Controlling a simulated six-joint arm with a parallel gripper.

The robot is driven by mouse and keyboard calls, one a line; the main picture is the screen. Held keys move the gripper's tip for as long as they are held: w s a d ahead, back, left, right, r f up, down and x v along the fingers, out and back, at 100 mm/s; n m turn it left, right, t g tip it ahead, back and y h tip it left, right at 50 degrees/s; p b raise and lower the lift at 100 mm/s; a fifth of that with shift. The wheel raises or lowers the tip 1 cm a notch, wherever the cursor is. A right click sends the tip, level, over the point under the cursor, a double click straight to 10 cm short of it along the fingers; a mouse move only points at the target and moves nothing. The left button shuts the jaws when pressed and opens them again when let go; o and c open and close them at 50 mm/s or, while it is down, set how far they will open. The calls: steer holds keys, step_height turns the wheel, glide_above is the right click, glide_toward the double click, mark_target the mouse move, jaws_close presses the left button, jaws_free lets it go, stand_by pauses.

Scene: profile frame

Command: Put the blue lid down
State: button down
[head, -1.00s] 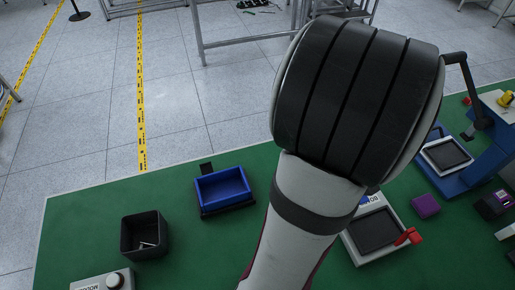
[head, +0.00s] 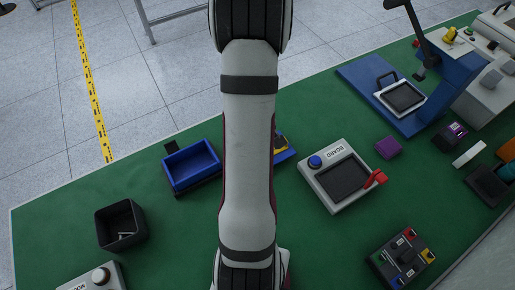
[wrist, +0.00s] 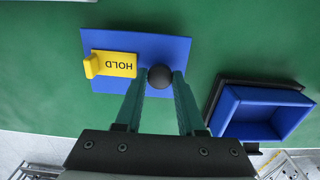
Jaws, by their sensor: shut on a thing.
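In the head view only the right end of the lid (head: 288,155) shows, to the right of my arm, which hides the rest and the gripper. I cannot tell whether the lid touches the green table or hangs just above it.
An open blue box (head: 191,164) on a black base stands left of my arm. A black bin (head: 121,225) is further left. A grey BOARD fixture (head: 341,176) with a red lever stands to the right of the lid. Bare green table (head: 320,245) lies in front.

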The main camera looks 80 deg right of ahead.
steer(key=shift+f, duration=0.6)
steer(key=shift+f, duration=0.15)
steer(key=c, duration=0.5)
jaws_free()
step_height(320, 180, up, 12)
steer(key=w+a+r+n, duration=0.1)
steer(key=w+a+r, duration=0.4)
steer(key=w+a, duration=0.45)
steer(key=w+a+r+n+y, duration=0.1)
steer(key=w+a+r+n, duration=0.1)
steer(key=a, duration=1.4)
steer(key=shift+y, duration=0.4)
steer(key=s+a, duration=0.2)
steer(key=a, duration=0.1)
steer(key=s+a, duration=0.2)
steer(key=a, duration=0.1)
steer(key=s+a, duration=0.1)
steer(key=a, duration=0.3)
steer(key=shift+s+r, duration=0.35)
steer(key=shift+s, duration=0.05)
